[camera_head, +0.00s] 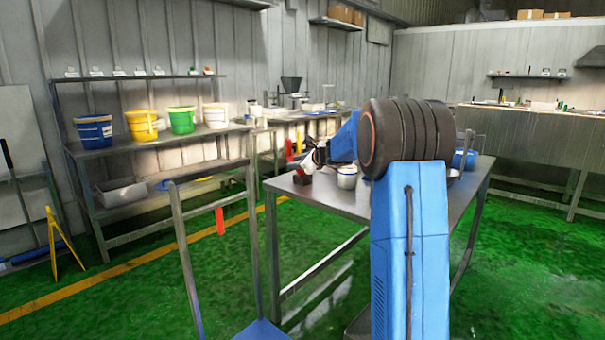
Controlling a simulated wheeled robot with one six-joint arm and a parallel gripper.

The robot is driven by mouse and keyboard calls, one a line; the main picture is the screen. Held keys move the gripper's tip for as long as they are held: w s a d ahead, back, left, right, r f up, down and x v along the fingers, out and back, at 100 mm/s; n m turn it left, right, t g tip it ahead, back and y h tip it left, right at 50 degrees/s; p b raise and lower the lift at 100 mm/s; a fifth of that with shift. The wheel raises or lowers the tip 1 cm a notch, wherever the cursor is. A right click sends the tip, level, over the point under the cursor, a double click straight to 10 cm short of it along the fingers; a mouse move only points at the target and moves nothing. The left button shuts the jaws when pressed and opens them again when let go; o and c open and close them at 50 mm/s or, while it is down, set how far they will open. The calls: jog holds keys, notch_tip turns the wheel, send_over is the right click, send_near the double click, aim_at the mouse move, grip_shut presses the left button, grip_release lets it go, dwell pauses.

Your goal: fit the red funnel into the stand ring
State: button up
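My gripper (314,156) is small and dark at the end of my blue arm, over the left part of the metal table (345,203). A white piece (307,162) shows right at the fingers; I cannot tell whether it is held. A dark red block-like object (302,178) sits on the table's left corner just below the gripper. Upright red pieces (290,149) show just behind and left of it. I cannot make out a red funnel or a stand ring for certain. My arm hides much of the tabletop.
A white tub (347,177) stands on the table right of the gripper, and a blue container (464,159) stands at the right. A rack (152,144) with blue, yellow, green and white buckets stands left. A dark funnel shape (291,84) shows at the back. Green floor is open at right.

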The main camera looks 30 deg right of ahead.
grip_shut()
dwell(0.4)
